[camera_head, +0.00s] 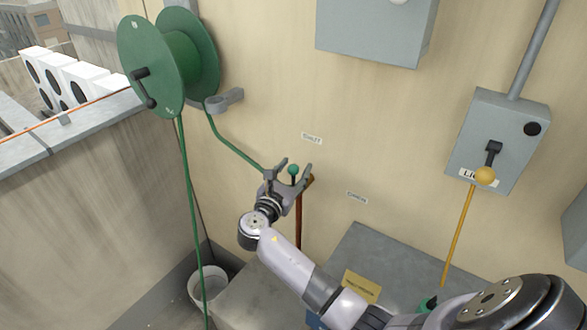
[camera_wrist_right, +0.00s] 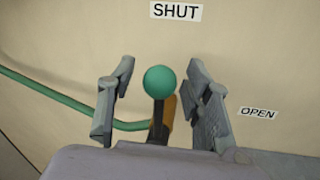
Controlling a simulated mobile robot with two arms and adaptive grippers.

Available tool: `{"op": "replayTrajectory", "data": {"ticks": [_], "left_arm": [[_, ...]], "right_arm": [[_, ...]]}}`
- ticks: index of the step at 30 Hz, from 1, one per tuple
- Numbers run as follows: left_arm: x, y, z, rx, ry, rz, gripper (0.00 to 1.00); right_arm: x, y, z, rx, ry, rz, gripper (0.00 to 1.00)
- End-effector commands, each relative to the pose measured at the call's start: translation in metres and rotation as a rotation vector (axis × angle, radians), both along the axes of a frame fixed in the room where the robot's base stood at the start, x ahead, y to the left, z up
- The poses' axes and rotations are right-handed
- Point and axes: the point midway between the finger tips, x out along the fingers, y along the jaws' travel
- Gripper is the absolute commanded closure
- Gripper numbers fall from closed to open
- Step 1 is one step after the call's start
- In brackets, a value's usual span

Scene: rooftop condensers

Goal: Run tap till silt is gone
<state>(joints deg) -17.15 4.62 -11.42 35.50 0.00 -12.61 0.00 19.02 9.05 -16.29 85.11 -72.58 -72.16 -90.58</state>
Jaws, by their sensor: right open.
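The tap's lever stands upright with a green ball knob (camera_head: 293,170) on its end, in front of the wall. In the right wrist view the knob (camera_wrist_right: 160,82) sits between the open fingers of my right gripper (camera_wrist_right: 160,100), with a gap on both sides. In the head view my right gripper (camera_head: 290,172) is around the knob, open. A SHUT label (camera_wrist_right: 176,12) is above the lever and an OPEN label (camera_wrist_right: 258,112) is to its right. A copper pipe (camera_head: 299,222) runs down below the tap. My left gripper is out of view.
A green hose reel (camera_head: 150,68) hangs at upper left, its hose running to the tap and down toward a white bucket (camera_head: 208,286). A grey switch box (camera_head: 500,130) with a yellow-knobbed lever is at right. A grey cabinet (camera_head: 385,255) stands below.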

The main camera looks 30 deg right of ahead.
Motion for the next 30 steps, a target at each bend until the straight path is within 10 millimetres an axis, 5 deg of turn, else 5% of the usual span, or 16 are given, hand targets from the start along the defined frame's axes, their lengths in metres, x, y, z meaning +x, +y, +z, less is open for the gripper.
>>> {"op": "replayTrajectory", "data": {"ticks": [6,26,30], "left_arm": [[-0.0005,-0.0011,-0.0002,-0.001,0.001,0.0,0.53],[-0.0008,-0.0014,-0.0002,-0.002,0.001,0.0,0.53],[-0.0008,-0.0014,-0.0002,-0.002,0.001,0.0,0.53]], "right_arm": [[0.0002,0.0,0.0,0.001,-0.001,0.0,0.55],[0.0,0.0005,0.0,0.0,-0.001,0.001,0.99],[0.0001,0.0006,0.0,0.0,-0.001,0.001,1.0]]}}
